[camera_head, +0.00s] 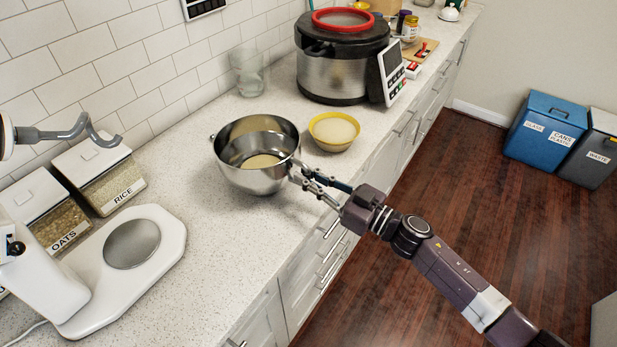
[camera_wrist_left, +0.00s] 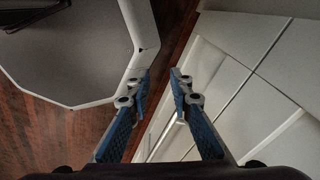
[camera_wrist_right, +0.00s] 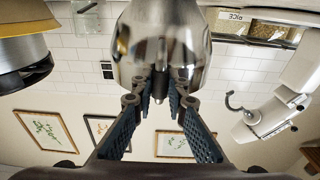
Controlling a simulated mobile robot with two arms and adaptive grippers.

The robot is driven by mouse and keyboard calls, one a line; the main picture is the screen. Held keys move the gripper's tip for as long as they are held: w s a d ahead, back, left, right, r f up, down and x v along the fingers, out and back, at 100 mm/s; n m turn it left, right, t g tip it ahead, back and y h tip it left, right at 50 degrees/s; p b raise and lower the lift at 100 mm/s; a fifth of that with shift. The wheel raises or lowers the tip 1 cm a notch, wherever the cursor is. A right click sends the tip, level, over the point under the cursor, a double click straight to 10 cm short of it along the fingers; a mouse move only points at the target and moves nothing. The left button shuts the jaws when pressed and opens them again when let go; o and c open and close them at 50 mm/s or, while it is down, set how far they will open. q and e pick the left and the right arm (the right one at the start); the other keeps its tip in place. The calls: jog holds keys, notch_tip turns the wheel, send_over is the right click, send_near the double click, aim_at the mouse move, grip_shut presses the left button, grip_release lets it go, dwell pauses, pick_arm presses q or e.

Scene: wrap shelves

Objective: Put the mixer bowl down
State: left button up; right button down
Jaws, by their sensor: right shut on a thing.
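The mixer bowl (camera_head: 257,152), a shiny steel bowl with a little pale content inside, is over the white counter (camera_head: 215,235), upright or nearly so. Whether its base touches the counter is hard to tell. My right gripper (camera_head: 297,177) is shut on the bowl's near right side. In the right wrist view the fingers (camera_wrist_right: 162,82) close on the steel bowl (camera_wrist_right: 165,40). The mixer (camera_head: 125,250), white with a round metal plate on its base, stands at the lower left. My left gripper (camera_wrist_left: 160,82) shows only in its wrist view, open and empty, away from the bowl.
A yellow bowl (camera_head: 334,132) stands close to the right of the mixer bowl. A glass (camera_head: 247,75) and a large cooker (camera_head: 340,75) stand behind. Rice (camera_head: 110,190) and oats (camera_head: 55,220) containers stand at left. The counter in front of the bowl is clear.

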jog(key=c, duration=2.2)
grip_release()
jog(key=o, duration=0.3)
pick_arm(q)
jog(key=shift+w, duration=0.3)
